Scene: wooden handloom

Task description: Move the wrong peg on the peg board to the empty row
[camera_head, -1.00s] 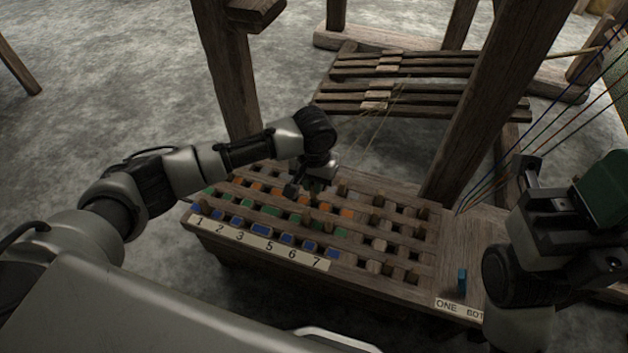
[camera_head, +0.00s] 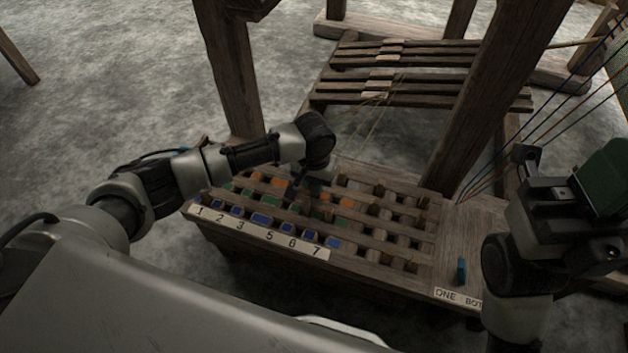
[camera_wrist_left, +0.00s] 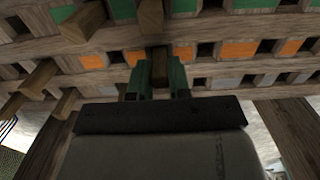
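The wooden peg board (camera_head: 345,262) is a slatted grid with numbered columns, small blue, green and orange tiles and several wooden pegs. My left gripper (camera_head: 297,190) reaches down into its middle columns. In the left wrist view, the left gripper's green fingers (camera_wrist_left: 158,80) stand on either side of a brown wooden peg (camera_wrist_left: 160,64) near the orange tiles. Whether the fingers press on it cannot be told. Other pegs (camera_wrist_left: 83,22) stand to the left and above. My right gripper (camera_head: 560,200) is at the right, away from the board; its fingertips are unclear.
A blue peg (camera_head: 461,271) stands on the wooden ledge at right, behind a partly hidden label (camera_head: 458,299). A thick loom post (camera_head: 495,100) rises behind the board, another post (camera_head: 228,75) at left. Treadles (camera_head: 400,93) lie beyond. Coloured threads (camera_head: 560,110) hang at right.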

